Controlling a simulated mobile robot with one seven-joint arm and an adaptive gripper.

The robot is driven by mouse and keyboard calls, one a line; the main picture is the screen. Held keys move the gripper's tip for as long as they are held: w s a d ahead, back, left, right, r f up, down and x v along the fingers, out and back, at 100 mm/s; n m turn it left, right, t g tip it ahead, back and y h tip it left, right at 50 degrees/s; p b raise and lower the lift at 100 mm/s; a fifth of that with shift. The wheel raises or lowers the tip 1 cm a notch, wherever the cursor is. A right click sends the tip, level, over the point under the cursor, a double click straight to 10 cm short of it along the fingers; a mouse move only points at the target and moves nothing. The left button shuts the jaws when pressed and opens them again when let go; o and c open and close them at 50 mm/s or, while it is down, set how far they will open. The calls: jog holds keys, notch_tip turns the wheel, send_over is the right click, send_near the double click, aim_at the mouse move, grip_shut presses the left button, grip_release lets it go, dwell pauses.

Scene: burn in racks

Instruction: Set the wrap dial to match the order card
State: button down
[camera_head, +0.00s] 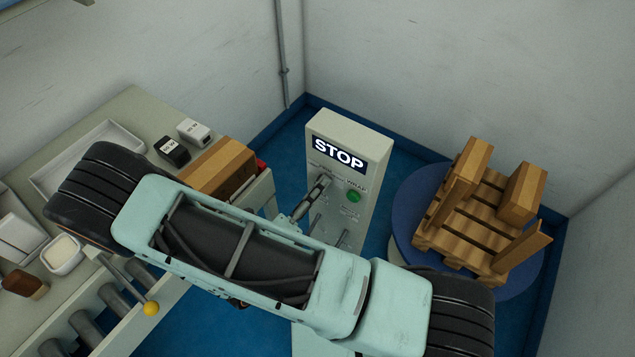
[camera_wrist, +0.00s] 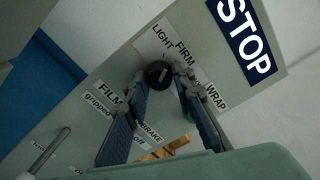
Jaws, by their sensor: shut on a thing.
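The control panel (camera_head: 375,160) is a pale upright box under a STOP sign. The wrap dial (camera_wrist: 158,73) is a round black knob on its face, with LIGHT and FIRM labels (camera_wrist: 172,45) around it and a WRAP label beside it. My gripper (camera_wrist: 160,82) is shut on the dial, one finger on each side. In the head view my gripper (camera_head: 321,184) reaches the panel's face just below the sign and hides the dial. I cannot tell the dial's exact setting. I cannot make out an order card in either view.
A green button (camera_head: 354,196) sits right of my gripper, and levers stand lower on the panel. A blue turntable (camera_head: 405,205) with a wooden pallet (camera_head: 455,240) stands to the right. A worktable (camera_head: 110,115) with boxes and a roller conveyor (camera_head: 115,305) are left.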

jog(key=shift+n+p, duration=0.45)
jog(key=shift+n, duration=0.75)
jog(key=c, duration=1.6)
grip_release()
jog(key=v, duration=1.2)
